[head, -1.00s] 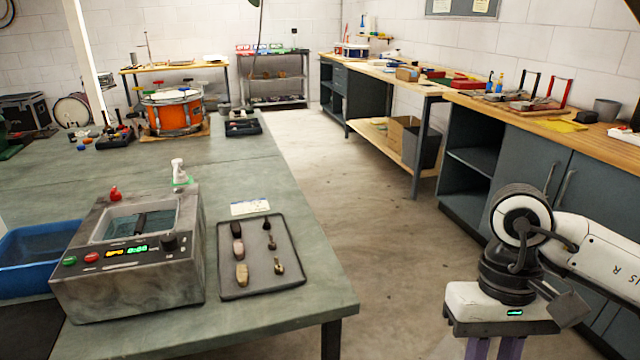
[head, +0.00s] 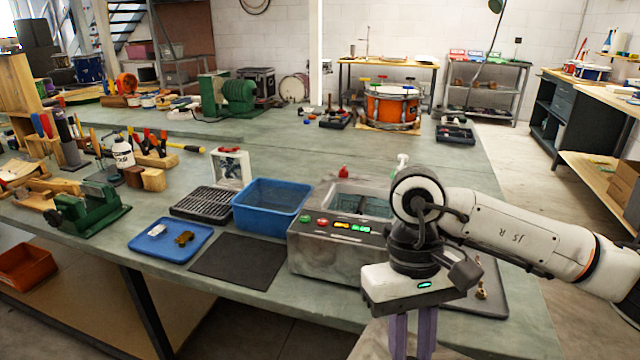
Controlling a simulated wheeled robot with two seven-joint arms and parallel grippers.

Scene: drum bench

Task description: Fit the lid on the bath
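The bath (head: 323,258), a grey speckled box with red and green buttons and a lit display, stands on the bench right of centre. Its top opening shows, with liquid and a dark bar inside; no lid covers it. I cannot make out a lid anywhere in view. My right gripper (head: 413,338) points down in front of the bench edge, right of the bath's front. Its purple fingers run off the bottom edge, so their tips are hidden. My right arm covers the bath's right side. My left gripper is out of view.
A blue tub (head: 271,222) stands left of the bath, with a black slotted rack (head: 190,212) beside it. A black mat (head: 222,270) and a blue tray (head: 143,249) lie in front. A green vise (head: 92,212) and tools stand further left. A dark tray (head: 487,268) is partly behind my arm.

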